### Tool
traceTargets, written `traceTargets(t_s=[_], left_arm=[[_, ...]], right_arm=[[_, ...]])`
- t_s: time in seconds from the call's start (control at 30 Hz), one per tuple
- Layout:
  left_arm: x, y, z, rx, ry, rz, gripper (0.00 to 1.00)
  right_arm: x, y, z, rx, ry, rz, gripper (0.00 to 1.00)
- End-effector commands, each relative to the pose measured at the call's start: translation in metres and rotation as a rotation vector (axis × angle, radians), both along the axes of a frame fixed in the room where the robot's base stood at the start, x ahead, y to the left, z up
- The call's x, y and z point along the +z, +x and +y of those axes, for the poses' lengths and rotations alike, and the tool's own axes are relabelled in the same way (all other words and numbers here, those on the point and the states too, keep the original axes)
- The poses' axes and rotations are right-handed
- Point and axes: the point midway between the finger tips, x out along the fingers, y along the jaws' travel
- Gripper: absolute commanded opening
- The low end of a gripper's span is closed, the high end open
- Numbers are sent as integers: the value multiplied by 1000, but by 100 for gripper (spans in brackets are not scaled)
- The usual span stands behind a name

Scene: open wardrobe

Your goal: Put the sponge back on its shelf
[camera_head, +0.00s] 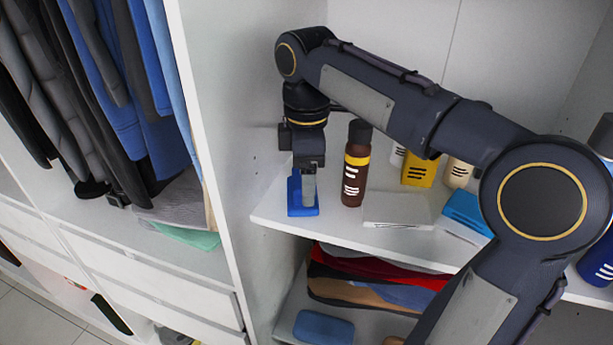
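A small blue block (295,198), which looks like the sponge, is at the left front end of the white middle shelf (272,214). Its lower edge appears to touch the shelf. My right gripper (309,187) points down right at it, with a grey finger in front of the blue block. The other finger is hidden, so I cannot tell whether the gripper is closed on the block or only around it. My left gripper is not in view.
A brown bottle (354,178) stands close right of the gripper. A pale flat box (397,209), a blue-and-white packet (466,212) and a yellow container (419,170) are farther right. Folded clothes (370,272) and a blue rounded block (323,328) lie below. A white partition (215,130) stands left.

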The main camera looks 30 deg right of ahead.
Motion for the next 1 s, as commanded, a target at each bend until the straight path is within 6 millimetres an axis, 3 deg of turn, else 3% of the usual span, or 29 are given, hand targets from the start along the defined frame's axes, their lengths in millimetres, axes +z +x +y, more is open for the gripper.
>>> traceTargets(t_s=[0.27,0.3,0.47,0.77,1.0], left_arm=[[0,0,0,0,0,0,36],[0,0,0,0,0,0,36],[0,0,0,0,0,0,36],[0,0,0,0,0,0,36],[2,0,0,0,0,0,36]], right_arm=[[-4,0,0,0,0,-1,45],[-4,0,0,0,0,-1,73],[-4,0,0,0,0,-1,94],[-2,0,0,0,0,-1,94],[30,1,1,1,1,-4,94]])
